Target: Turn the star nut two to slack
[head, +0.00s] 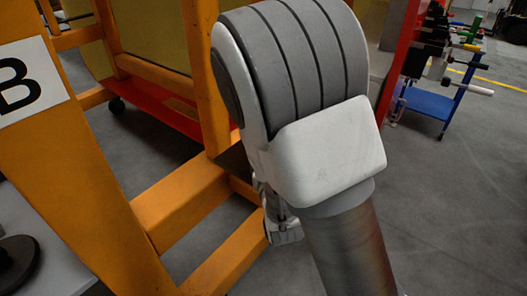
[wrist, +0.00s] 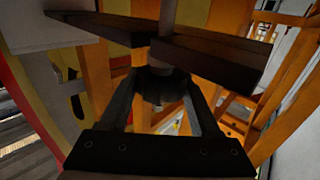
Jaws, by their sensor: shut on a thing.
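A dark star nut (wrist: 215,57) with flat arms spreads across the upper part of the wrist view. Its hub and stem sit between the two fingers of my gripper (wrist: 160,88), which are shut on it. No number shows on the nut, so I cannot tell which one it is. In the head view my own arm covers the middle, and only a small grey part of my gripper (head: 284,234) shows below it, beside the orange frame. The nut is hidden there.
An orange frame (head: 180,205) with a white "B" sign (head: 28,80) stands close on the left. A blue trolley (head: 430,103) with tools is at the back right. A dark round thing (head: 16,262) lies on a grey surface at lower left. Grey floor is open at right.

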